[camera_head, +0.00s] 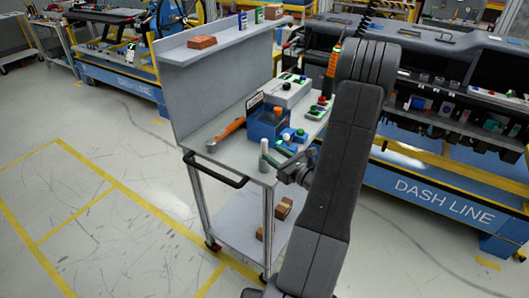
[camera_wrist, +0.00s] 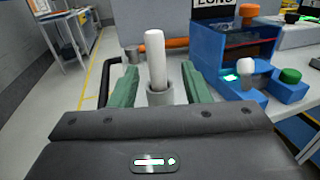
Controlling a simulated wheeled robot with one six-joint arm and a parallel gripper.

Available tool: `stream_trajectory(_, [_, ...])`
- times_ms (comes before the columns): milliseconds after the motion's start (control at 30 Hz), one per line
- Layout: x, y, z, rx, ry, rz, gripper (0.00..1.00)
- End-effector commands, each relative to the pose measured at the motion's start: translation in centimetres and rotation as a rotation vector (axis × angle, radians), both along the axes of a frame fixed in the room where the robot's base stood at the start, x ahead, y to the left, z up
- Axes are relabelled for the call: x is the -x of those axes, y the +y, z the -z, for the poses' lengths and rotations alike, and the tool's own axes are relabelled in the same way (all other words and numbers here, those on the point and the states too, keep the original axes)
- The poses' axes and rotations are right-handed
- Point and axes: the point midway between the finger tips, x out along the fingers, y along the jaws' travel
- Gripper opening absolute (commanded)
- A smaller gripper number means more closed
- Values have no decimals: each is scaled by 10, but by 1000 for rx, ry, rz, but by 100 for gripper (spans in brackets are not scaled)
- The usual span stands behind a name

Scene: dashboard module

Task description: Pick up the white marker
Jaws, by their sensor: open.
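The white marker (camera_wrist: 155,58) stands upright in a small grey holder (camera_wrist: 160,95) in the wrist view. My gripper (camera_wrist: 160,67) is open, with one green finger to the left of the marker and one to the right, and gaps show on both sides. In the head view my gripper (camera_head: 283,167) is at the near edge of the cart top, and a pale upright cylinder (camera_head: 264,146), seemingly the marker, shows beside it.
An orange-handled hammer (camera_head: 229,131) lies on the grey cart (camera_head: 205,131), behind the marker in the wrist view. A blue box (camera_wrist: 236,66) with coloured knobs stands to the right. A black push handle (camera_head: 216,172) edges the cart. A raised shelf (camera_head: 228,38) backs it.

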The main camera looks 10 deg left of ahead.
Motion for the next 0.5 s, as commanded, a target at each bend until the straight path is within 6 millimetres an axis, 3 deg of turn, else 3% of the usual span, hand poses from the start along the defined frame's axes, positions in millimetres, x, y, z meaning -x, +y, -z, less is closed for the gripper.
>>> stream_trajectory(300, [-20, 38, -4, 1, -1, -3, 43])
stream_trajectory(500, [-25, 44, -2, 1, 0, 0, 43])
